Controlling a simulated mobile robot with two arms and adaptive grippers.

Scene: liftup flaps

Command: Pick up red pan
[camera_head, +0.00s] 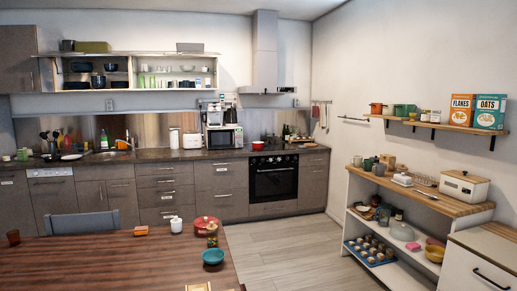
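A red, round pan-like vessel (207,222) sits on the near wooden table, close to its right edge. It looks low and wide, and a small jar partly covers its front. Neither of my grippers shows in the head view.
The wooden table (110,262) also bears a teal bowl (213,256), a white shaker-like item (176,225) and an orange item (141,231). A chair (82,222) stands behind it. Open floor (290,245) lies between table, oven (273,178) and right shelf unit (440,205).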

